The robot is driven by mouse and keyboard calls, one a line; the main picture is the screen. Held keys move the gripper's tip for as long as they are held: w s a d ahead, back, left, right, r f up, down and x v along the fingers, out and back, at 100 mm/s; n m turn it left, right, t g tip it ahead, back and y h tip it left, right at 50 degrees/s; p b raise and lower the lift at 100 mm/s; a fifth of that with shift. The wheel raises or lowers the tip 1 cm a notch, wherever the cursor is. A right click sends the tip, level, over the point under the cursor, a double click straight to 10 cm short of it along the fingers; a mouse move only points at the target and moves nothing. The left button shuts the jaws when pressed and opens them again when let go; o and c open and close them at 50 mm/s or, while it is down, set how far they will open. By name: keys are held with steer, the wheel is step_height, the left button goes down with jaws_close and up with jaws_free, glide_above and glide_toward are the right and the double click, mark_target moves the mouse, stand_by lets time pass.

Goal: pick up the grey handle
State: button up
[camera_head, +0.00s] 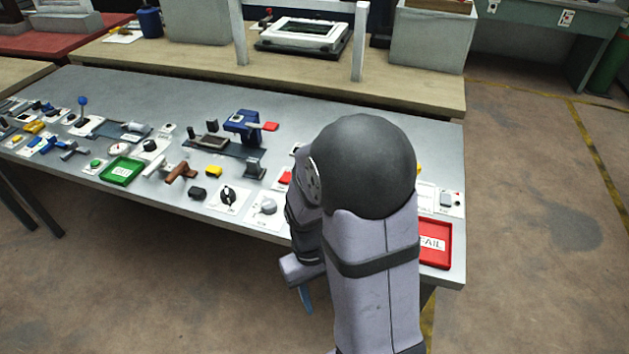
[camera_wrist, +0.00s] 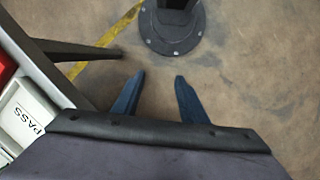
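Several grey pieces that could be the grey handle lie on the metal table in the head view: a light grey piece (camera_head: 155,166) beside a brown one, a grey piece (camera_head: 133,127) near the back left, and a grey piece (camera_head: 73,151) farther left. I cannot tell which is the handle. My gripper (camera_head: 305,298) hangs beyond the table's front edge, mostly hidden by my arm, and apart from these pieces. In the wrist view my gripper (camera_wrist: 160,76) has its two blue fingers spread, with only bare floor between them.
The metal table (camera_head: 325,117) is crowded with switches, knobs and small parts. A green tray (camera_head: 122,170) stands at the front left, a red FAIL tray (camera_head: 436,244) at the right. A blue vise-like device (camera_head: 241,124) stands near the middle back. Floor before the table is clear.

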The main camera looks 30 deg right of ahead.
steer(key=w+d+r+n+t+p, duration=0.1)
steer(key=w+d+r+n, duration=0.1)
steer(key=w+n, duration=0.1)
steer(key=w+d+r+n+h+p, duration=0.1)
steer(key=w+d+r+n+p, duration=0.1)
steer(key=w, duration=0.4)
steer(key=w+d+r+n+t+h+p, duration=0.1)
steer(key=w+d+r+n+p, duration=0.1)
steer(key=w+n, duration=0.2)
steer(key=shift+w+d+r+n+t, duration=0.1)
steer(key=shift+w+d+n+t, duration=0.25)
steer(key=shift+n, duration=0.25)
steer(key=w+r+n+t, duration=0.1)
steer(key=w+n, duration=0.1)
steer(key=n, duration=0.2)
steer(key=w+d+r+n, duration=0.1)
steer(key=w+n, duration=0.2)
steer(key=n, duration=0.2)
steer(key=w+d+r+n+t, duration=0.1)
steer(key=w+n, duration=0.2)
steer(key=n, duration=0.2)
steer(key=shift+r+t+h, duration=0.15)
steer(key=shift+t+h, duration=0.2)
steer(key=shift+h, duration=0.05)
steer(key=n, duration=0.3)
steer(key=shift+w+a, duration=0.1)
